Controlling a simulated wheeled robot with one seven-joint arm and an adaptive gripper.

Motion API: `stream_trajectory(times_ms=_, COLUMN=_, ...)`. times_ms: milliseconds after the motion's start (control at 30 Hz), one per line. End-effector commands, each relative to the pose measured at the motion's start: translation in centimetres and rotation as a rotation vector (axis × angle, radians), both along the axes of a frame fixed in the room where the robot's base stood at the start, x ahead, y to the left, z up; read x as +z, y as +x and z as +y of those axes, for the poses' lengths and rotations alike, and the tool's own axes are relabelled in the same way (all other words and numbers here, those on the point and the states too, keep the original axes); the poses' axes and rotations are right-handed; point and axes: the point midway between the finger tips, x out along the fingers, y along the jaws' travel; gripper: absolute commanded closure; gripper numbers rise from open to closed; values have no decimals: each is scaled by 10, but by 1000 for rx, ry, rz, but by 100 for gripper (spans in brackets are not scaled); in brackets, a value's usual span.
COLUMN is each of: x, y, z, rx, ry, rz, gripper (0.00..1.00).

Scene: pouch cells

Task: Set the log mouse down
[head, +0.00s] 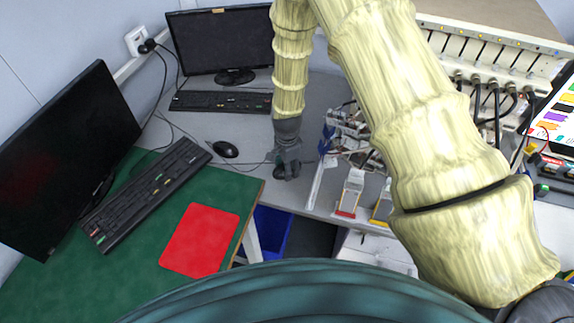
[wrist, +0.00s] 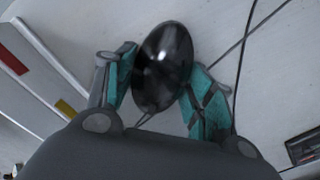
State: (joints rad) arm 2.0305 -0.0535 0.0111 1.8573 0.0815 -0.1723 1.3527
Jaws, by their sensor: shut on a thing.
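My gripper (head: 288,168) is above the grey desk near its front edge, left of the equipment rack. In the wrist view my gripper (wrist: 165,70) has its teal fingers closed on both sides of a glossy black mouse (wrist: 162,58), which I take for the log mouse. In the head view the held mouse is mostly hidden by the gripper. Whether it touches the desk I cannot tell. A second black mouse (head: 225,149) lies on the grey desk to the left. A red mouse pad (head: 202,240) lies empty on the green desk top (head: 125,285).
A keyboard (head: 147,192) and monitor (head: 68,160) stand on the green desk. Another keyboard (head: 222,101) and monitor (head: 222,40) are on the grey desk (head: 250,128). Thin cables run across it. A blue bin (head: 270,232) sits below. Equipment with cables crowds the right.

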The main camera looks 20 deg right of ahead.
Motion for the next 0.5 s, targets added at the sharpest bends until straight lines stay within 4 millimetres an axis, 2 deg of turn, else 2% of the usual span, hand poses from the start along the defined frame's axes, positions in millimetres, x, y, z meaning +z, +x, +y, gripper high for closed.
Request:
stream_trajectory(times_ms=267, x=-3, y=0, z=0, rx=1, ry=0, rz=0, gripper=71)
stream_trajectory(times_ms=300, x=-2, y=0, z=0, rx=1, ry=0, rz=0, gripper=41)
stream_trajectory(times_ms=400, x=-2, y=0, z=0, rx=1, ry=0, rz=0, gripper=25)
stream_trajectory(times_ms=500, x=-2, y=0, z=0, rx=1, ry=0, rz=0, gripper=25)
